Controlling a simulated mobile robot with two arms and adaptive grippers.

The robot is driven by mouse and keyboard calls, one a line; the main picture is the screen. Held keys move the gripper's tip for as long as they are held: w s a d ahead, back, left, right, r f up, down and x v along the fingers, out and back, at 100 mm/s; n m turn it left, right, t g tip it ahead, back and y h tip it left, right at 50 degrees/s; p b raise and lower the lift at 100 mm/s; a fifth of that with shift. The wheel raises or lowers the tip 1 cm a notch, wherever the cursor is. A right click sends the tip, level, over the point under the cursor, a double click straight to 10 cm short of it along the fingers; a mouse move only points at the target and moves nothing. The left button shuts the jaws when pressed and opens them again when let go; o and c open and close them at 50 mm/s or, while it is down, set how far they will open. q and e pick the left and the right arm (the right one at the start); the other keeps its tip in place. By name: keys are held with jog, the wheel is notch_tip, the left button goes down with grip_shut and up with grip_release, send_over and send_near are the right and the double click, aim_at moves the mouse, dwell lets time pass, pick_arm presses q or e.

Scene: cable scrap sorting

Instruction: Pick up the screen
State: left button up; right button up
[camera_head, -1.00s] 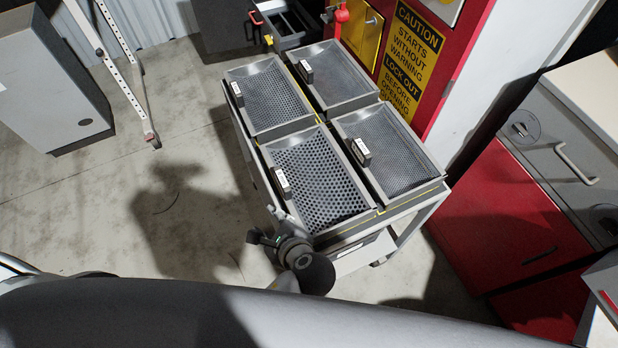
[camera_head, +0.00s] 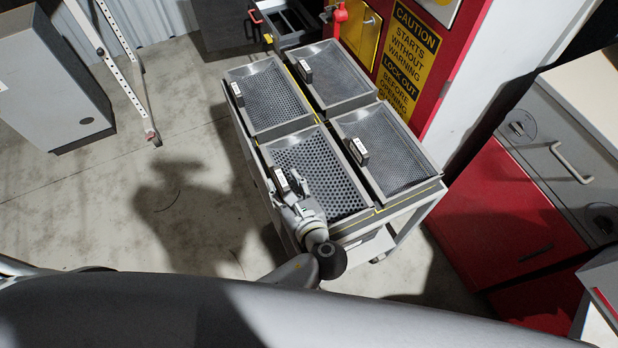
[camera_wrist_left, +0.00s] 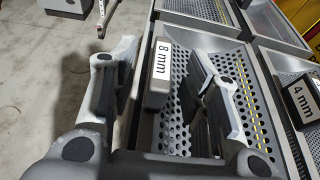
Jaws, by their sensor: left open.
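Several perforated metal screens in grey frames lie on a cart, each with a labelled dark handle. The near left screen (camera_head: 330,172) has the largest holes; it also shows in the left wrist view (camera_wrist_left: 178,128). Its handle (camera_wrist_left: 158,75) is labelled "8 mm". My left gripper (camera_head: 287,185) is over this handle at the screen's left side. In the left wrist view the open fingers (camera_wrist_left: 165,85) stand on either side of the handle, with visible gaps. Part of the near left screen is hidden behind the gripper. My right gripper is not in view.
The near right screen (camera_head: 395,150) has a handle labelled "4 mm" (camera_wrist_left: 300,97) in the left wrist view. Two more screens lie behind. A red cabinet (camera_head: 500,215) stands right of the cart (camera_head: 408,205). Open floor (camera_head: 150,225) lies to the left.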

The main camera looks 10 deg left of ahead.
aim_at(283, 179)
pick_arm(q)
jog(key=x, duration=0.3)
jog(key=shift+w+a+f+p, duration=0.1)
jog(key=shift+w+p, duration=0.2)
jog(key=shift+w, duration=0.05)
grip_shut()
dwell(0.4)
